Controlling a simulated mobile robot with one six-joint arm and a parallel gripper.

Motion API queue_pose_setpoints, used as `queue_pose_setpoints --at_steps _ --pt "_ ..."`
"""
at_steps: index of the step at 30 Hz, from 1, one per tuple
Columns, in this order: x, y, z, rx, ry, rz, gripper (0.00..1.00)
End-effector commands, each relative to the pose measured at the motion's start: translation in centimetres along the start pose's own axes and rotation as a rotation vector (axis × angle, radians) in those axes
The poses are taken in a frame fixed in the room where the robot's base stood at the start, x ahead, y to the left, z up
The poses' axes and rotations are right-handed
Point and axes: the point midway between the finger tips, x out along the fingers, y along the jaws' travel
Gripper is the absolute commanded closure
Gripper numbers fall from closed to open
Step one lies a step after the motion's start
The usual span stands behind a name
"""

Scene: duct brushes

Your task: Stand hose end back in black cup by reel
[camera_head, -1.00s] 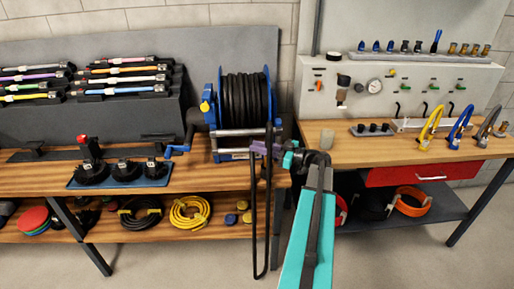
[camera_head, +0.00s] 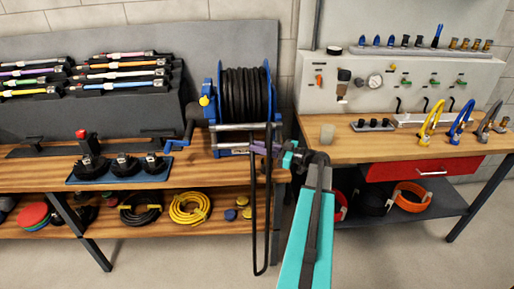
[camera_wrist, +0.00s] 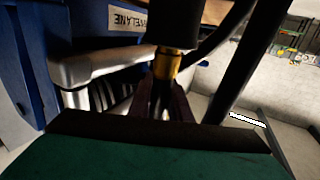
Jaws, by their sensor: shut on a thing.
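The hose reel (camera_head: 244,95), with a blue frame and black hose, stands at the right end of the left bench. Black hose (camera_head: 254,220) hangs from it in a long loop in front of the bench edge. My gripper (camera_head: 262,148), with purple fingers, is in front of the reel's lower right side. In the wrist view its fingers (camera_wrist: 164,105) are shut around the hose end, just below a brass collar (camera_wrist: 166,65). A wider black cylinder (camera_wrist: 174,22) is above the collar. I cannot make out the black cup by the reel; my gripper and the hose may hide it.
The reel's metal bar (camera_wrist: 95,65) and blue frame are close at left in the wrist view. A blue tray (camera_head: 118,172) with black brush heads lies left of the reel. A gap separates the benches.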

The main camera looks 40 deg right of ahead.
Motion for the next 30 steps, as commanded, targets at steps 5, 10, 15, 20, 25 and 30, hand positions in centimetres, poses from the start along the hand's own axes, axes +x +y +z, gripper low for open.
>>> queue_pose_setpoints --at_steps 5,10,15,20,25,30 --pt "0.0 0.0 0.5 0.0 0.001 0.0 1.0" --pt "0.0 0.0 0.9 -0.001 0.001 0.0 1.0" --pt "0.0 0.0 1.3 0.0 0.001 0.0 1.0" --pt "0.0 0.0 1.3 -0.001 0.001 0.0 1.0" --pt "0.0 0.0 1.3 0.0 0.001 -0.001 0.79" --pt "0.1 0.0 1.3 0.0 0.001 0.0 0.61"
